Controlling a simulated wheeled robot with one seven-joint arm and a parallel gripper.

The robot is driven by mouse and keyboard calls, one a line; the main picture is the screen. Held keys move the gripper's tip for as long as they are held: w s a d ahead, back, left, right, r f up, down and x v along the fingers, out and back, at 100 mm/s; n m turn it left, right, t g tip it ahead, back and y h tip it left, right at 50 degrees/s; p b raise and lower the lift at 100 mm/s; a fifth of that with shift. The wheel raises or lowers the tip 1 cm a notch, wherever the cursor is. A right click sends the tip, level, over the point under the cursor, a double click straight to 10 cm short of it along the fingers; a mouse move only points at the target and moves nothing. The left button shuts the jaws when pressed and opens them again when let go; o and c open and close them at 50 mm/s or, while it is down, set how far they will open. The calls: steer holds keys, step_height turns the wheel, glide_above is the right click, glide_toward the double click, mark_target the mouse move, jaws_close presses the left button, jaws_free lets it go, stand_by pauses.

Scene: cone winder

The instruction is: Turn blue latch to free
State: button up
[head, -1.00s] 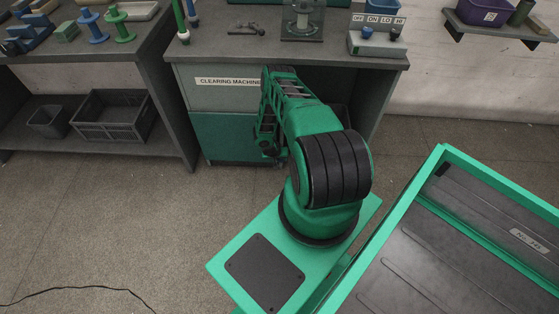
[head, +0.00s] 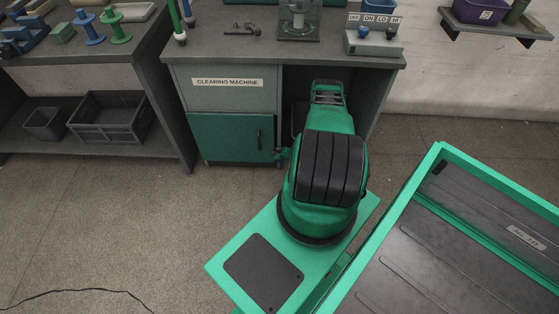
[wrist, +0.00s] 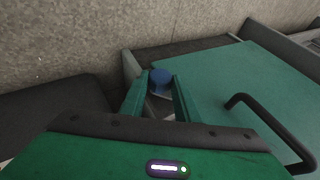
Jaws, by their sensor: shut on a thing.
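The blue latch (wrist: 160,77) is a short round knob at the edge of the green cabinet door in the wrist view. My gripper (wrist: 161,88) has its two green fingers on either side of the knob, shut on it. In the head view my gripper (head: 283,155) shows small at the door's right edge, partly behind my arm. The latch cannot be made out there. The green door (head: 225,135) is closed under the sign "CLEARING MACHINE". Which way the latch is turned cannot be told.
The door's black handle (wrist: 268,125) stands out right of my fingers in the wrist view. An open bay (head: 296,80) is right of the door. A green-rimmed cart (head: 400,232) is close on the right. The floor (head: 130,220) at left is mostly clear.

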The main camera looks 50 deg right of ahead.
steer(key=shift+s+d+f+m+t+y, duration=0.2)
steer(key=shift+s+f+m+t+y, duration=0.1)
steer(key=shift+t+y, duration=0.4)
steer(key=o, duration=1)
steer(key=shift+o, duration=0.3)
steer(key=shift+w+r, duration=0.1)
steer(key=v, duration=1)
steer(key=shift+s, duration=0.45)
